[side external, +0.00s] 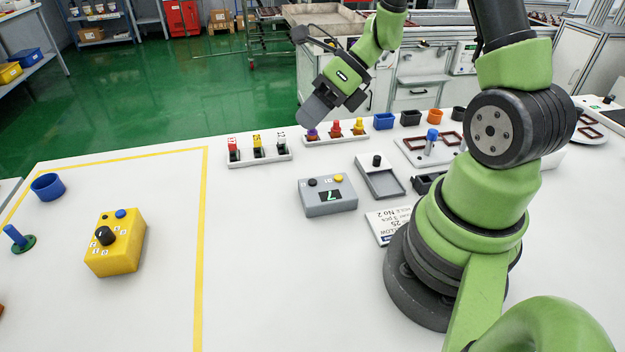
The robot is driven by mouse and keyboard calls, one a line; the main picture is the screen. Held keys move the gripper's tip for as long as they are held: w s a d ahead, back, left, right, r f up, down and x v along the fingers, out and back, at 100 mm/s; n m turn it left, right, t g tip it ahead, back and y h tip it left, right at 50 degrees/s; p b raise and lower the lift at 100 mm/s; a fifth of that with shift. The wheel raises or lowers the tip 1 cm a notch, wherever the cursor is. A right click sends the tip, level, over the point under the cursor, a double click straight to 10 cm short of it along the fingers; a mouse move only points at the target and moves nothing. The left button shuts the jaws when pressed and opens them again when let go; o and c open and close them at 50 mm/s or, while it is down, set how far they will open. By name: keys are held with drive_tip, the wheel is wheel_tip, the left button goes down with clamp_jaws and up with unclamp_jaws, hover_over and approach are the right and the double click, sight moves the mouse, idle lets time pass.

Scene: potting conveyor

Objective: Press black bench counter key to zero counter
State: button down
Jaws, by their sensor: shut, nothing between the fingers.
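The bench counter is a grey box (328,208) on the white table, left of my arm's base. My gripper (303,122) is shut and empty. It hangs tilted in the air behind the counter, over the rows of small coloured parts, apart from the keys. Its fingertips show only as a dark grey end.
A grey tray with a black knob (381,181) lies right of the counter, with a printed card (388,224) in front. Racks of coloured parts (259,155) stand behind. A yellow box (115,250) with a black dial sits left, beyond a yellow line. The table before the counter is clear.

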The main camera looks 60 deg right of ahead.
sight(313, 179)
drive_tip(key=shift+w+d+f+m, duration=0.1)
drive_tip(key=shift+d+f+m, duration=0.4)
drive_tip(key=shift+f+m, duration=0.4)
drive_tip(key=shift+f, duration=4.25)
drive_tip(key=shift+f, duration=0.4)
drive_tip(key=shift+f, duration=0.4)
drive_tip(key=shift+r, duration=0.85)
